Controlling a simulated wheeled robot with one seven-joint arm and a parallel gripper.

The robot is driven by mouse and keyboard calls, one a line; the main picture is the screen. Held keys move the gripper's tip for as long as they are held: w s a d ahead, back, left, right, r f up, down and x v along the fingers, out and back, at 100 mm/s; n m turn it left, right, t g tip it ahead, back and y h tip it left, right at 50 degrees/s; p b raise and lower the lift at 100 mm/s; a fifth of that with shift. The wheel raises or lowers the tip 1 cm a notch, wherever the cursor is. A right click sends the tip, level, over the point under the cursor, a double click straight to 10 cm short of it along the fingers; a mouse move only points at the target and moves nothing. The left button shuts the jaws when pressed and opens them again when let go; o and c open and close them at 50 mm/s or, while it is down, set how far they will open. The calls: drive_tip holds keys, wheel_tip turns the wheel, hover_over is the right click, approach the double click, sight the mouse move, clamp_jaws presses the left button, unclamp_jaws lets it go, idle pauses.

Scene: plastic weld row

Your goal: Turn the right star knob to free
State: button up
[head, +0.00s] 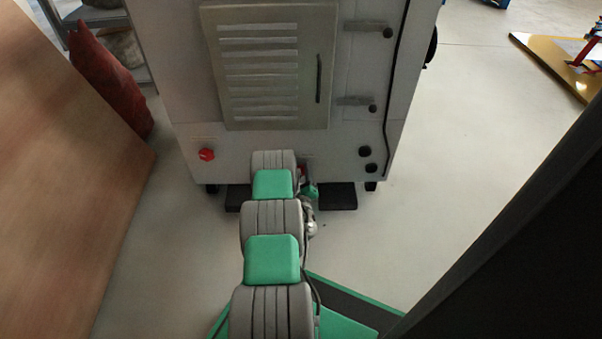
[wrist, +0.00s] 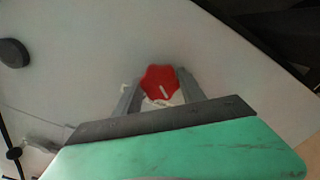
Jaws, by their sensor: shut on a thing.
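The right star knob (wrist: 160,79) is red, with a short white pointer line on its face. In the wrist view it sits between the two grey fingers of my gripper (wrist: 159,87), which is shut on it. Pale markings show beside the knob, too small to read and partly covered by my gripper. In the head view only a small red piece of this knob (head: 302,171) shows past my arm, low on the grey cabinet (head: 182,110). The left star knob (head: 207,154), also red, stands clear of my arm on the same cabinet face.
A louvred door panel (head: 270,112) with a dark handle is above my arm. Black round fittings (head: 365,151) and a black cable lie to its right. A brown wooden panel (head: 60,170) stands at the left. Bare floor (head: 450,130) is open at the right.

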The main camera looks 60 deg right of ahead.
drive_tip(key=shift+n, duration=0.6)
drive_tip(key=o, duration=1.4)
drive_tip(key=shift+c, duration=0.2)
drive_tip(key=shift+s+a+r+p, duration=0.15)
drive_tip(key=shift+a+r+p, duration=0.1)
drive_tip(key=shift+p, duration=0.85)
drive_tip(key=p, duration=0.1)
drive_tip(key=a+p, duration=0.1)
drive_tip(key=p, duration=0.1)
drive_tip(key=shift+s+r, duration=0.2)
drive_tip(key=shift+s, duration=0.05)
drive_tip(key=f+p+v, duration=0.1)
drive_tip(key=p+v, duration=0.5)
drive_tip(key=p, duration=0.1)
drive_tip(key=shift+p, duration=0.35)
